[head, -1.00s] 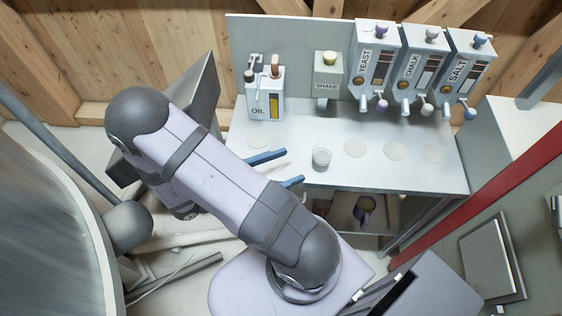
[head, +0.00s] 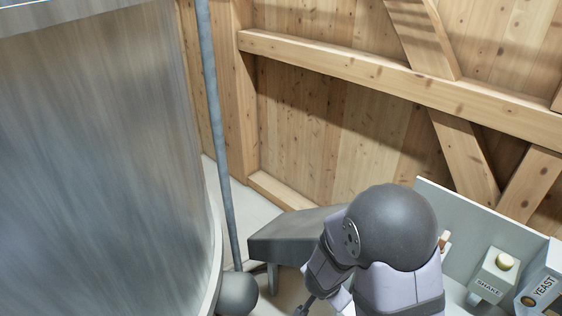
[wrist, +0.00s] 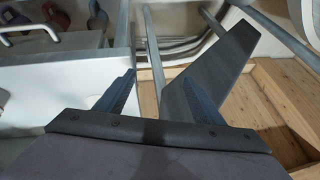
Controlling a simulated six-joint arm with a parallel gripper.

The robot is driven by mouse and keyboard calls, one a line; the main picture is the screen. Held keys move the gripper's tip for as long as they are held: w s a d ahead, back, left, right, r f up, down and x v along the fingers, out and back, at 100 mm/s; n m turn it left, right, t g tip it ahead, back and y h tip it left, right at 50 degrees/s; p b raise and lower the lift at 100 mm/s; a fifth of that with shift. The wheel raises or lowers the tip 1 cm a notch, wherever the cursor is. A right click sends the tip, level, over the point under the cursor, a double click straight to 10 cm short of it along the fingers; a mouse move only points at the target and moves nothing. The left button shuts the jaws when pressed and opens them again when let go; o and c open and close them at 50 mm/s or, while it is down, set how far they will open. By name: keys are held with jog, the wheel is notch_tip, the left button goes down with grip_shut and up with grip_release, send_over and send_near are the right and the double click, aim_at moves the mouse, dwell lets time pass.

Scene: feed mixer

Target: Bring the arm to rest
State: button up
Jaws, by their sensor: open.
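My gripper (wrist: 160,77) shows in the wrist view with its two blue-grey fingers apart and nothing between them. A grey slab-like chute (wrist: 213,75) shows behind the fingers, and I cannot tell how near they are to it. In the head view my arm is folded at the lower right, its dark round joint (head: 392,225) highest. The fingers are not clearly visible there. The same grey chute (head: 290,236) stands just left of the arm.
A large metal tank (head: 100,160) fills the left, with a grey pole (head: 218,130) beside it. The SHAKE dispenser (head: 495,270) and the YEAST dispenser (head: 543,289) stand at the lower right before a wooden wall (head: 330,120). A white cabinet (wrist: 65,95) shows in the wrist view.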

jog(key=s+a+r+n+g+y+b, duration=0.1)
jog(key=s+a+r+n+g+y, duration=0.1)
jog(key=s+a+r+n+y, duration=0.3)
jog(key=s+d+r+n+g+h, duration=0.1)
jog(key=s+d+n, duration=0.1)
jog(key=s, duration=0.3)
jog(key=s+d+n+g+h+b, duration=0.1)
jog(key=s+d+n+g, duration=0.1)
jog(key=s, duration=0.4)
jog(key=shift+s+d+r+n+h, duration=0.2)
jog(key=shift+d+r+n+h, duration=0.15)
jog(key=shift+d+n, duration=0.6)
jog(key=shift+d+m, duration=0.25)
